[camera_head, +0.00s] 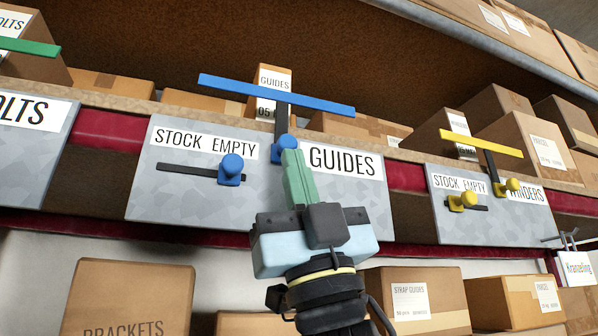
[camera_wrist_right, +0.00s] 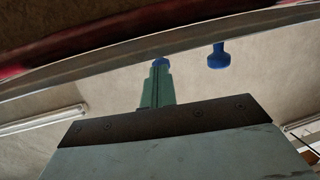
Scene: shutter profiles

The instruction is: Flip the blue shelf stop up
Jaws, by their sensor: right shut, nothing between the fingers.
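The blue shelf stop is a long blue bar (camera_head: 275,95) on a dark upright post (camera_head: 281,120), standing above the grey panel (camera_head: 150,195) marked STOCK EMPTY and GUIDES. A blue knob (camera_head: 287,143) sits at the foot of the post. A second blue knob (camera_head: 231,168) sits at the right end of a dark slot under the STOCK EMPTY label. My right gripper (camera_head: 292,158) is shut, its green fingertips at or just below the post's knob; I cannot tell whether they touch. In the right wrist view the fingers (camera_wrist_right: 159,75) overlap one blue knob, with another blue knob (camera_wrist_right: 217,57) to the right.
A yellow stop (camera_head: 480,143) stands raised on the right panel, and a green bar (camera_head: 28,47) shows at far left. Boxes fill the shelf behind. Cartons, one marked BRACKETS (camera_head: 128,300), stand below. A small hook and tag (camera_head: 577,268) are at lower right.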

